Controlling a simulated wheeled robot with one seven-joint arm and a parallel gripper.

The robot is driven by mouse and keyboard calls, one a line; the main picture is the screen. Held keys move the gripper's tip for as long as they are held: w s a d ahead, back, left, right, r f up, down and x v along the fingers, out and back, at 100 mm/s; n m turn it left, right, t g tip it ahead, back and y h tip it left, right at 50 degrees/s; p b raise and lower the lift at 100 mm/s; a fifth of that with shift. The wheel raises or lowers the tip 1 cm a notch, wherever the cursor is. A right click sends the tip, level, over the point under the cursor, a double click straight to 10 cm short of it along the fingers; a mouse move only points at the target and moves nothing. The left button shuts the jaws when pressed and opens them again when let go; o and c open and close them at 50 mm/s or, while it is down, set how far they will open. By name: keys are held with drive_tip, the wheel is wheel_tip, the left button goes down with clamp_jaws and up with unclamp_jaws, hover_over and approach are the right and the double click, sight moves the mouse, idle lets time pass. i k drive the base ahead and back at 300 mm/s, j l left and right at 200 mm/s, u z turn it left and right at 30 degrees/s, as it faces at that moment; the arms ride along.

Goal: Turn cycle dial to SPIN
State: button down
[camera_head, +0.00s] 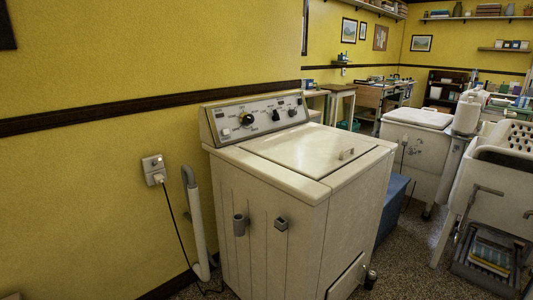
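A cream washer (270,215) stands against the yellow wall with its lid (300,147) shut. Its sloped control panel (262,104) at the back carries several dark knobs. The left knob (246,119) is round with a light part, the middle knob (275,115) is black, and a smaller knob (292,111) sits at right. The printed labels are too small to read, so I cannot tell which knob is the cycle dial or where it points. My gripper is not in view.
A wall outlet (153,168) with a plugged-in cord and a grey upright pipe (196,220) are left of the washer. A blue box (392,205) stands to its right. A white tub (418,138) and a basin on legs (497,175) stand farther right. Speckled floor shows between them.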

sight(245, 119)
drive_tip(key=i+j, duration=0.65)
drive_tip(key=i, duration=0.15)
drive_tip(key=j+u, duration=0.05)
